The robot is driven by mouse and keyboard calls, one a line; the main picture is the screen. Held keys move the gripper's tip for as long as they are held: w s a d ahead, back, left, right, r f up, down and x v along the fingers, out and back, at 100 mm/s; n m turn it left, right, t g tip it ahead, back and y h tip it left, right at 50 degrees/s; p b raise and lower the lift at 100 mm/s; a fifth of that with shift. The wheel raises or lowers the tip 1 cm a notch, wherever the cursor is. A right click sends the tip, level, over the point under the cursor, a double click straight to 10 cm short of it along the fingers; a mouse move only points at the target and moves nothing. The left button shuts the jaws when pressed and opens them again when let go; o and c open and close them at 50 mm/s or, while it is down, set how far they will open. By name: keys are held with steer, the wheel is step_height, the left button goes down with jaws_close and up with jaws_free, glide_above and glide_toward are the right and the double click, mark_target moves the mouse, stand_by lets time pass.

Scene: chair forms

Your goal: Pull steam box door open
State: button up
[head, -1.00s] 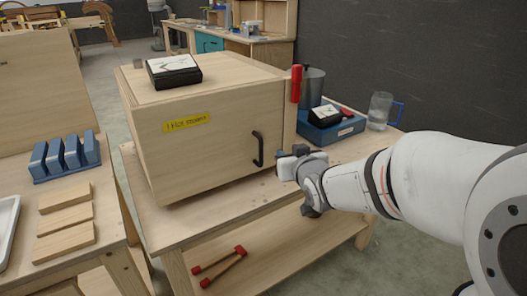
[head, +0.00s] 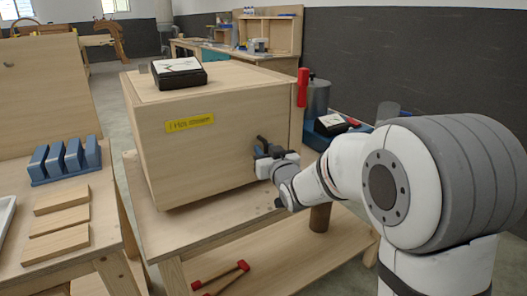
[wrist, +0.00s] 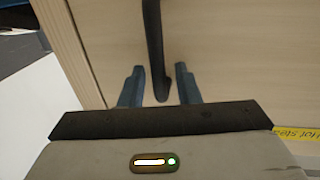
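The steam box (head: 205,135) is a pale wooden box on a wooden table, with a yellow label (head: 189,123) on its front. Its door looks closed. A black bar handle (head: 261,141) sits at the right of the front face; my gripper hides its lower part. My gripper (head: 262,155) is at the handle. In the wrist view, the handle (wrist: 154,50) runs down between my two open fingers (wrist: 158,85), with a gap visible on both sides. The fingers do not appear to touch it.
A black case (head: 178,73) lies on top of the box. A red-handled tool (head: 302,88) and a metal pot (head: 318,98) stand to its right. The left table holds a blue rack (head: 65,160) and wooden boards (head: 58,221). Red-ended clamps (head: 222,277) lie on the lower shelf.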

jaws_close()
stand_by(0.3)
